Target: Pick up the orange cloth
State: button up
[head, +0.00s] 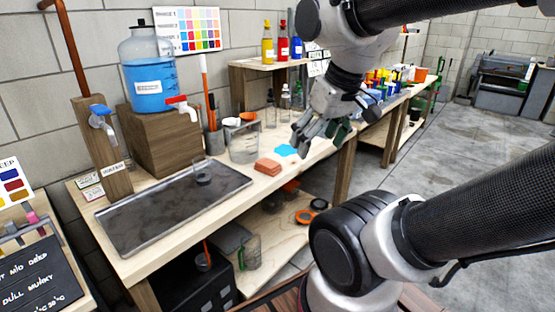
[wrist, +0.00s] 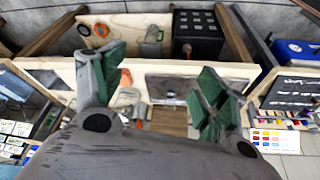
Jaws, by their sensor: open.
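The orange cloth (head: 268,167) is a small folded salmon-orange stack lying on the wooden bench (head: 222,210), right of the dark metal tray (head: 170,209). In the wrist view, a small orange patch that looks like the cloth (wrist: 126,77) shows just beside the left finger, partly hidden by it. My gripper (head: 317,132) is open and empty above the bench, to the right of and higher than the cloth in the head view. In the wrist view, its two green-padded fingers (wrist: 157,66) are spread wide apart.
A blue cloth (head: 286,150) lies just behind the orange one. A clear glass jug (head: 243,142) stands close behind and left. Bottles and a water dispenser (head: 148,80) stand further back. A lower shelf (head: 285,232) holds an orange ring (head: 305,216).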

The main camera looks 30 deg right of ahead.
aim_at(269, 168)
jog(key=i+l, duration=0.25)
jog(key=l, duration=0.15)
jog(key=i+l, duration=0.2)
jog(key=l, duration=0.25)
jog(key=i+l, duration=0.25)
jog(key=l, duration=0.15)
